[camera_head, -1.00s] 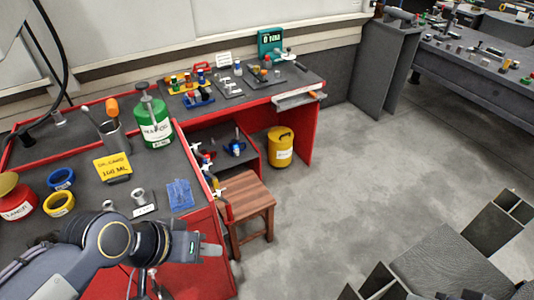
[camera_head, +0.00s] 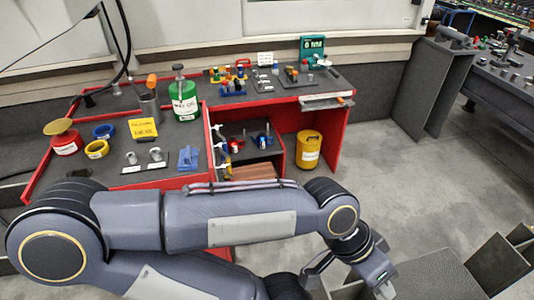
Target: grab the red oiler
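A red can with a gold top (camera_head: 66,143), which looks like the red oiler, stands upright at the left end of the dark workbench top (camera_head: 90,167). It has a white label, too small to read surely. My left arm crosses the lower picture from the left. Its gripper (camera_head: 384,283) is low, right of centre, far from the red can and over the floor side. Its fingers are partly cut off by the bottom edge, so I cannot tell whether it is open. My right gripper is not in view.
Beside the red can are a yellow ring (camera_head: 97,149) and a blue ring (camera_head: 104,131). A grey cup with tools (camera_head: 150,107) and a green can (camera_head: 184,100) stand farther right. A yellow can (camera_head: 309,150) is under the bench.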

